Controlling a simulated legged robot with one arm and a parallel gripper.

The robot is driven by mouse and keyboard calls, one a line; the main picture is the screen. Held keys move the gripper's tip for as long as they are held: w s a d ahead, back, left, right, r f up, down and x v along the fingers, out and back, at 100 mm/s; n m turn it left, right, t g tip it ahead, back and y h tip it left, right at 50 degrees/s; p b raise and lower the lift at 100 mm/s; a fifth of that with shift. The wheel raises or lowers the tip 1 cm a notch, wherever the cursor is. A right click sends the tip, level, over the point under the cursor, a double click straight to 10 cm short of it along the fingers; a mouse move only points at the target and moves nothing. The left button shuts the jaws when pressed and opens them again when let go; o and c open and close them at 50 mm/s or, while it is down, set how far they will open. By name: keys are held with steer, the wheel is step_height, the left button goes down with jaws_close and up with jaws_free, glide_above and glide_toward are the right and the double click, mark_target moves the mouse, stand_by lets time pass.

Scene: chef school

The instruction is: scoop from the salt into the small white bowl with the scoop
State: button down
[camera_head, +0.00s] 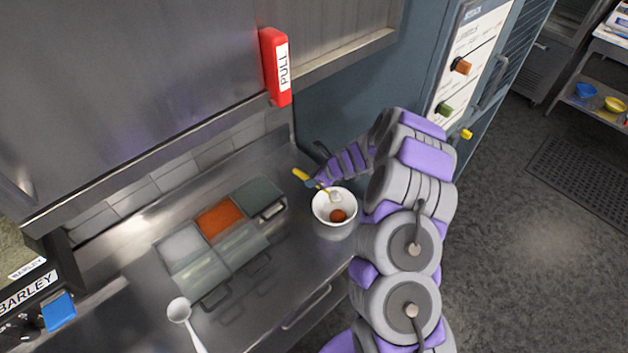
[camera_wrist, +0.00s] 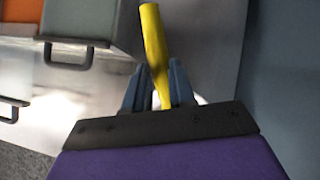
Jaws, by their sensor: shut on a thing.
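My gripper (camera_head: 316,184) is shut on the yellow handle of the scoop (camera_head: 301,174); the handle also shows between the fingers in the wrist view (camera_wrist: 154,40). The scoop's pale head is over or inside the small white bowl (camera_head: 319,209). I cannot tell whether the head touches the bowl or holds salt. A reddish-orange heap lies in the bowl. White stuff, probably the salt (camera_head: 182,246), fills the left container of the row on the steel counter. In the wrist view the bowl is mostly hidden behind my gripper.
An orange-filled container (camera_head: 220,217) and a grey-green one (camera_head: 258,193) stand right of the white one, with handles in front. A white ladle (camera_head: 180,311) lies at the counter's front left. A red PULL box (camera_head: 275,67) hangs above. A blue-grey cabinet wall is behind the bowl.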

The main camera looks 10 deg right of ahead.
steer(key=shift+s+r+t+y+b, duration=0.2)
steer(key=shift+t+y+b, duration=0.15)
steer(key=shift+b, duration=1.25)
steer(key=y+b, duration=0.1)
steer(key=b, duration=0.2)
steer(key=d+r+t+b, duration=0.1)
steer(key=b, duration=0.2)
steer(key=shift+s+r+y+b, duration=0.2)
steer(key=shift+y+b, duration=0.15)
steer(key=shift+b, duration=0.05)
steer(key=r+t+y+b, duration=0.1)
steer(key=b, duration=0.3)
steer(key=s+d+t+y+b, duration=0.1)
steer(key=b, duration=0.4)
steer(key=shift+d+r+y, duration=0.25)
steer(key=shift+r+y, duration=0.05)
steer(key=shift+r, duration=0.1)
steer(key=t+y+b, duration=0.1)
steer(key=b, duration=0.1)
steer(key=s+d+r+t+y+b, duration=0.1)
steer(key=b, duration=0.1)
steer(key=shift+s+d, duration=0.15)
steer(key=shift+d, duration=0.15)
steer(key=shift+s+d+r+t+y+b, duration=0.25)
steer(key=shift+s+d+t+y+b, duration=0.15)
steer(key=shift+y+b, duration=0.3)
steer(key=shift+r+p, duration=0.2)
steer(key=shift+p, duration=0.75)
steer(key=shift+w+p, duration=0.1)
steer(key=shift+p, duration=0.7)
